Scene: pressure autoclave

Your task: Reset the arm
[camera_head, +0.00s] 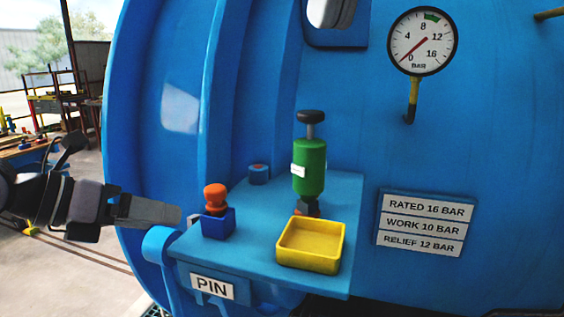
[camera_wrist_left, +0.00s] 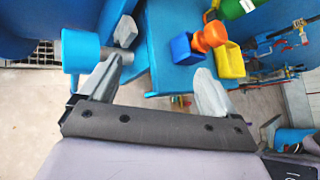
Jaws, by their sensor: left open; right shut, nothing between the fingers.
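My left gripper (camera_head: 178,214) is in the head view at the left, beside the blue shelf's left end. It is open and empty. In the left wrist view its two fingers are spread apart (camera_wrist_left: 162,78), with the shelf edge beyond them. An orange knobbed pin (camera_head: 215,197) stands upright in a small blue block (camera_head: 218,224) on the shelf, to the right of my fingertips and apart from them. The pin also shows in the left wrist view (camera_wrist_left: 210,37). My right gripper is in neither view.
The blue shelf (camera_head: 255,220) carries a yellow tray (camera_head: 310,265) and a green cylinder with a black knob (camera_head: 310,168). A round blue end piece (camera_head: 158,243) juts out near my fingertips. A gauge (camera_head: 422,41) reads near 0. Open floor (camera_head: 70,265) lies left.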

